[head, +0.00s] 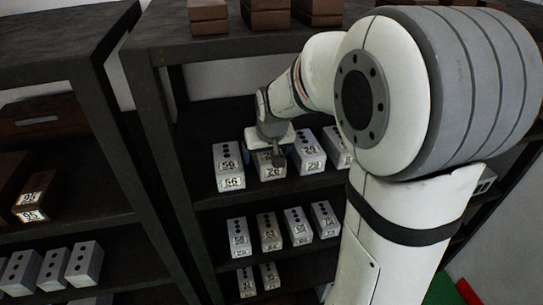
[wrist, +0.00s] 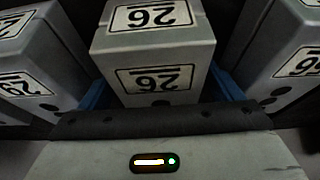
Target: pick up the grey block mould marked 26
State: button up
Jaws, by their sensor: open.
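The grey block mould marked 26 (head: 269,172) stands on the upper shelf of the rack, between two similar blocks. In the wrist view the mould marked 26 (wrist: 153,52) is in the middle, with its labels upside down. My gripper (head: 278,148) is at this block in the head view and hides part of its top. In the wrist view my gripper (wrist: 162,92) is open, with a blue finger on each side of the block. I cannot tell whether the fingers touch it.
More grey blocks (head: 268,232) stand on the shelf below. Brown blocks (head: 208,17) sit on the rack top. A rack post (head: 165,170) is at the left.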

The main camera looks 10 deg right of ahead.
jog(key=shift+f, duration=0.1)
jog(key=c, duration=1.6)
